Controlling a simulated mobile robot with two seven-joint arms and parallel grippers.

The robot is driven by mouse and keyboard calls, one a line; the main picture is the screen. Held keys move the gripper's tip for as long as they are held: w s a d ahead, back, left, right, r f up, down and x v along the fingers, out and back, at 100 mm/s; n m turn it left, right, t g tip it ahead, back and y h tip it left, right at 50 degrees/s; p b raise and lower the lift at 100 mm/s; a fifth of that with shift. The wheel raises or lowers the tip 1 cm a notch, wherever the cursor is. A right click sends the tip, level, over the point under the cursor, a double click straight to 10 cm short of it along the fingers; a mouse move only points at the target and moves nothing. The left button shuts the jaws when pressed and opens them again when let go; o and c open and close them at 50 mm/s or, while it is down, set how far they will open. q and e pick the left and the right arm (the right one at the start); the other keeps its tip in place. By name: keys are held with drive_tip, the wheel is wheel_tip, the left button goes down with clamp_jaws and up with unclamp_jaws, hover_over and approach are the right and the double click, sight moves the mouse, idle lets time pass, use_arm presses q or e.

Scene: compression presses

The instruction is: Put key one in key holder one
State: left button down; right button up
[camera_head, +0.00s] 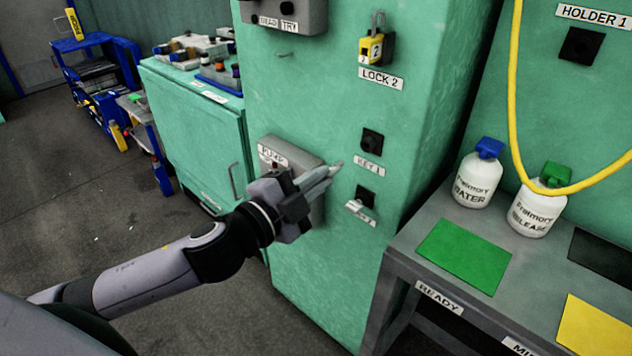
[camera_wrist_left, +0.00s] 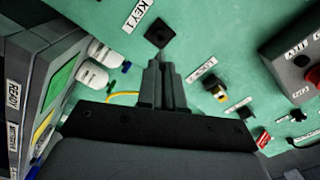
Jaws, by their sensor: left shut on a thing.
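My left gripper (camera_head: 330,175) is shut in front of the green cabinet, its fingertips close to the KEY 1 label (camera_head: 369,167). Its closed fingers (camera_wrist_left: 163,85) also show in the left wrist view. The thing between them is mostly hidden; a thin pale tip shows at their end in the head view, but I cannot tell its shape. The black KEY 1 socket (camera_head: 371,141) looks empty, and it shows just beyond the fingers in the wrist view (camera_wrist_left: 158,33). Key holder one, a black square socket (camera_head: 581,46) under the HOLDER 1 label, is at the upper right and looks empty. My right gripper is not in view.
A lower socket (camera_head: 365,195) has a pale key-like piece. A yellow lock (camera_head: 371,48) hangs above. The grey table (camera_head: 418,220) at right holds two white bottles (camera_head: 478,178) and coloured mats. A yellow hose (camera_head: 513,100) hangs before the right panel. A grey pump box (camera_head: 283,150) is beside my gripper.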

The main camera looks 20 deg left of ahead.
sight(343, 162)
use_arm(q)
drive_tip(key=p+x, duration=0.1)
drive_tip(key=x, duration=0.2)
drive_tip(key=shift+r, duration=0.1)
drive_tip(key=shift+x, duration=1.25)
drive_tip(key=shift+p, duration=0.7)
idle(0.8)
drive_tip(key=shift+x, duration=1.45)
